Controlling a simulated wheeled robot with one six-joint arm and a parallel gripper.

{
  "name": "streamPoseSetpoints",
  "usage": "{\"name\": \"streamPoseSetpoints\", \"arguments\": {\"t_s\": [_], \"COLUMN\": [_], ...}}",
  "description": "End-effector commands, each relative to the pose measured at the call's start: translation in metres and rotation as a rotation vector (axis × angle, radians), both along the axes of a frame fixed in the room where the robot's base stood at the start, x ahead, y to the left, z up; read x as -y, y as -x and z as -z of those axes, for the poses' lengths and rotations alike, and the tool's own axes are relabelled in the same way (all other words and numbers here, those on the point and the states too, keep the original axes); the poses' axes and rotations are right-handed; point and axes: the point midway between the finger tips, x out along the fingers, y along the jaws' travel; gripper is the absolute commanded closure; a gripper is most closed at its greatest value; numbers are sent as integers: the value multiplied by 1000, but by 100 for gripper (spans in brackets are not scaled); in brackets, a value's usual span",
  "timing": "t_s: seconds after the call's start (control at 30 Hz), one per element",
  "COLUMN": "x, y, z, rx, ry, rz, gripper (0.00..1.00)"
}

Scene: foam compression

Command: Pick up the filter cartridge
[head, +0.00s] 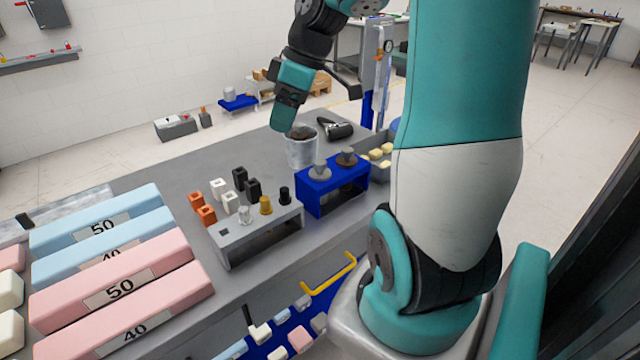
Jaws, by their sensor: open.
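No part is clearly marked as the filter cartridge, and I cannot tell which one it is. A black and silver cylindrical object (337,130) lies on the grey bench behind a pale grey cup (301,152) with dark contents. Several small blocks and cylinders in orange, white, black and gold stand on and behind a grey stand (258,232). My gripper (286,116) points down above the bench, just left of and above the cup in the picture. It is open and I see nothing held in it. Its fingertips are small and hard to make out.
A blue stand (333,193) with two grey and brown knobbed pieces stands right of the grey stand. A grey bin (388,141) with yellowish blocks is beside it. Long pink and blue foam bars (120,285) fill the left front. Bare bench (190,165) lies at the back left.

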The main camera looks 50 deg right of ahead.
Motion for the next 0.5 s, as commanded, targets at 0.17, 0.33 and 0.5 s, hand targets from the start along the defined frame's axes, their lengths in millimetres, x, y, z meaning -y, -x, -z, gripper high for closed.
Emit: {"name": "streamPoseSetpoints", "arguments": {"t_s": [0.17,0.33,0.5], "x": [105,147,148], "y": [26,47,44], "z": [8,13,30], "rx": [52,75,77], "ry": [45,72,72], "rz": [38,41,36], "gripper": [38,38,38]}}
